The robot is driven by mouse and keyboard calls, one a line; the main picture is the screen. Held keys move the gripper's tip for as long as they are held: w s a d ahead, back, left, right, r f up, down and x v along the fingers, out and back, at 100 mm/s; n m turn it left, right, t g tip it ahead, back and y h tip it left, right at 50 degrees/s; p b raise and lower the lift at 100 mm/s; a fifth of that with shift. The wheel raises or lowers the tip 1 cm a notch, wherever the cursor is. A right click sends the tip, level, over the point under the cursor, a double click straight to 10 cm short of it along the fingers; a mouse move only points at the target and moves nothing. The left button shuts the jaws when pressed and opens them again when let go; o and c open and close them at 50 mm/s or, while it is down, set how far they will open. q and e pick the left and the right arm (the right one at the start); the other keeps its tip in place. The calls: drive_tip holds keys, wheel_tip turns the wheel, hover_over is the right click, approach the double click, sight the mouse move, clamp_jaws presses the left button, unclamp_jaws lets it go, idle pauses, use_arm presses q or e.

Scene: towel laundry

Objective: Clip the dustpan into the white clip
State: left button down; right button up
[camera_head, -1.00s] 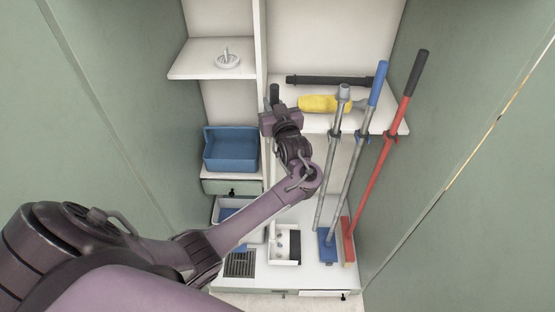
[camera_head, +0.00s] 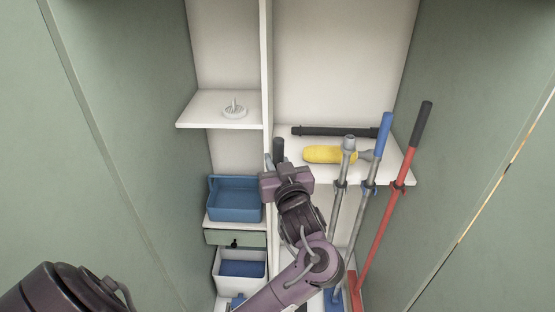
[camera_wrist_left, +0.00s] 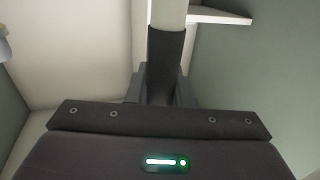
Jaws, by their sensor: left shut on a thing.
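My left gripper (camera_head: 277,165) is in front of the white upright divider of the cupboard, near the shelf's left end. It is shut on a dark, upright handle (camera_head: 278,148), likely the dustpan's. In the left wrist view the dark handle (camera_wrist_left: 165,60) stands between the fingers of the gripper (camera_wrist_left: 162,92). The dustpan's pan cannot be made out; the gripper and arm cover that area. I cannot make out the white clip in either view. My right gripper is not in view.
Grey-, blue- and red-handled tools (camera_head: 386,200) hang at the shelf's front edge, right of my arm. A blue bin (camera_head: 235,200) stands left. The upper left shelf (camera_head: 200,110) holds a small white object.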

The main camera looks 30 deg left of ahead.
use_arm(q)
drive_tip(key=shift+s+d+r, duration=0.3)
drive_tip(key=shift+s+d, duration=0.05)
drive_tip(key=shift+s, duration=0.1)
drive_tip(key=shift+s+d, duration=0.15)
drive_tip(key=shift+s, duration=0.15)
drive_tip(key=s+d+f+p, duration=0.3)
drive_tip(key=s+f, duration=0.2)
drive_tip(key=f, duration=0.1)
drive_tip(key=w+a+b, duration=0.5)
drive_tip(key=w+a, duration=0.2)
drive_tip(key=w, duration=0.4)
drive_tip(key=shift+w+a+f, duration=0.15)
drive_tip(key=shift+w+f, duration=0.15)
drive_tip(key=shift+f, duration=0.05)
drive_tip(key=shift+w+a, duration=0.1)
drive_tip(key=shift+w, duration=0.15)
idle(0.5)
